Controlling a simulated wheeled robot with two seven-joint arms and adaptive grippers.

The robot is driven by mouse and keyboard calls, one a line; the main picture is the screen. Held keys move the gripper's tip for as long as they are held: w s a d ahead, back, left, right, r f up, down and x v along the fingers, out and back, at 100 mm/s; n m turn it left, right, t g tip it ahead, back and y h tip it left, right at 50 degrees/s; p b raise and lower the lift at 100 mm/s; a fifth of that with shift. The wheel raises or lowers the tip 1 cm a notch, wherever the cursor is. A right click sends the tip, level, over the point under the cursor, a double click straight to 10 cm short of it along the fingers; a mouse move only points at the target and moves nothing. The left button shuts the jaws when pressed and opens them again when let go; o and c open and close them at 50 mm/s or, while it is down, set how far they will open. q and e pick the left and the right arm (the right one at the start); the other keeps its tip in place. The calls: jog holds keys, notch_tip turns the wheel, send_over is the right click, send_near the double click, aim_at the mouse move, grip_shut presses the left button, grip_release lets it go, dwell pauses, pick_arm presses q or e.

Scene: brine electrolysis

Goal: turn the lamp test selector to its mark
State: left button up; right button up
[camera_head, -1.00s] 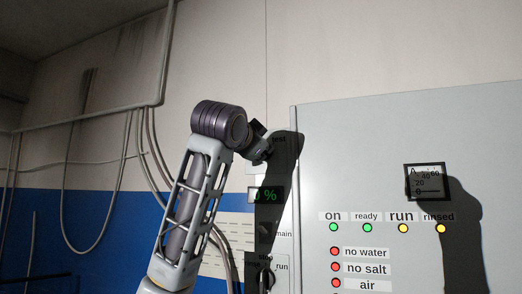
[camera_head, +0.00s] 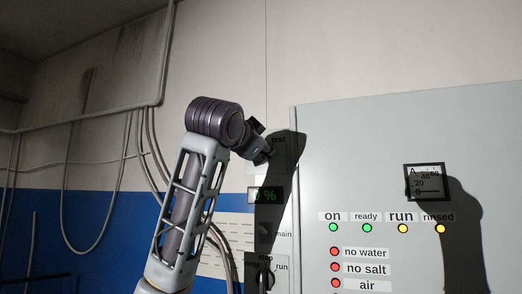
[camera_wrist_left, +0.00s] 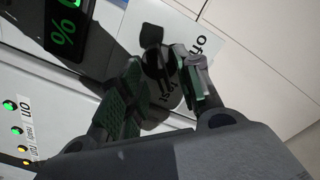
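The lamp test selector (camera_wrist_left: 152,37) is a black knob on a pale plate (camera_wrist_left: 205,38) marked "test" and, in part, "off". It shows in the left wrist view, partly covered by my fingers and shadow. My right gripper is not in view.
Below the selector are a green percent display (camera_head: 266,195), a "main" switch (camera_head: 264,230) and a stop/run selector (camera_head: 266,279). To the right stands a grey cabinet (camera_head: 380,130) with lamps and a meter (camera_head: 425,182). Conduits (camera_head: 150,150) run along the left wall.

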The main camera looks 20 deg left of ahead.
pick_arm(q)
jog(key=s, duration=1)
jog(key=shift+s+a, duration=0.2)
jog(key=shift+s, duration=0.1)
dwell(0.4)
